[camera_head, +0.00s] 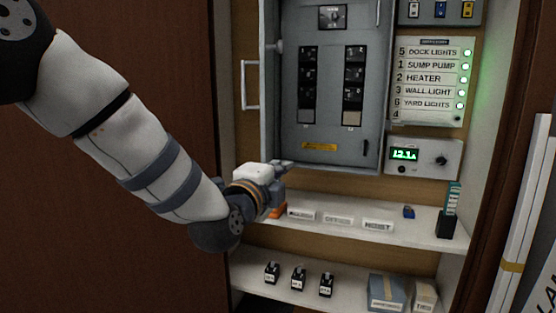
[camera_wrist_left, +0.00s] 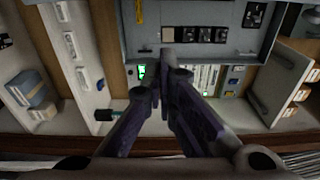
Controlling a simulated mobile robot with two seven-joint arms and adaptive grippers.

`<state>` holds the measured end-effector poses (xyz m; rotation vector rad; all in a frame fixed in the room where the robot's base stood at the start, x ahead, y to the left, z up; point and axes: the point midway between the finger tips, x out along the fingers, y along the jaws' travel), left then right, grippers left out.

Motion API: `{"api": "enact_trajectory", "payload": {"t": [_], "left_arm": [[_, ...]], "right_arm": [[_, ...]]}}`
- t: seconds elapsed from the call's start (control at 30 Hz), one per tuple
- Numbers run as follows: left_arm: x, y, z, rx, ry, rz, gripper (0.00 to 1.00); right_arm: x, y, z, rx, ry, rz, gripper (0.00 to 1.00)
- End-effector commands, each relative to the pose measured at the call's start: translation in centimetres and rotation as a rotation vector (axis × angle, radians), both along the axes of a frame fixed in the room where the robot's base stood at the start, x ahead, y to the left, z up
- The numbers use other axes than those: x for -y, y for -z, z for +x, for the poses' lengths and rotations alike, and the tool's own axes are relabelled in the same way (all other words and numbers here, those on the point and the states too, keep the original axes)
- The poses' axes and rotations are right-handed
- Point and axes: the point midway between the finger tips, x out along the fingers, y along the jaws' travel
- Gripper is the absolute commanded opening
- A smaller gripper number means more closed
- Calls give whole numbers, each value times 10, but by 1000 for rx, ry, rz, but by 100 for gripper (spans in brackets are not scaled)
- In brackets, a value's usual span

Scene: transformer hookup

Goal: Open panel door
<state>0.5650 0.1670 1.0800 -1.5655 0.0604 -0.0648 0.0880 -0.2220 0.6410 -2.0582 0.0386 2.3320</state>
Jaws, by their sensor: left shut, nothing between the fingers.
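The grey electrical panel (camera_head: 331,130) hangs on the cabinet's back wall, with two columns of black breakers and an orange label on its face. It also shows at the top of the left wrist view (camera_wrist_left: 210,52). I cannot tell for sure which grey part is its door. My left gripper (camera_head: 284,166) is at the panel's lower left corner, just above the upper shelf. Its fingers are together and empty in the left wrist view (camera_wrist_left: 168,62). Whether the fingertips touch the panel is unclear. My right gripper is out of view.
A white handle (camera_head: 250,84) is left of the panel. A label board (camera_head: 432,80) with green lights and a meter box (camera_head: 424,158) are to its right. The upper shelf (camera_head: 340,234) holds name plates. The lower shelf (camera_head: 255,283) holds small black items and boxes.

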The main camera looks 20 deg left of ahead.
Motion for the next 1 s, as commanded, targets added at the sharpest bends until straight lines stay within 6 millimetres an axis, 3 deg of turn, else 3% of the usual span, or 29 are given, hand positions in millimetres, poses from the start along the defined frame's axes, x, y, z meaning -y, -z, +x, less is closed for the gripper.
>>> {"api": "enact_trajectory", "payload": {"t": [0.37,0.6,1.0], "left_arm": [[5,7,84,-8,-4,-6,0],[-28,-3,72,2,-4,-6,0],[-33,1,71,-2,-1,-5,0]], "right_arm": [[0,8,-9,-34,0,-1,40],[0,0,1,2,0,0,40],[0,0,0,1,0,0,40]]}}
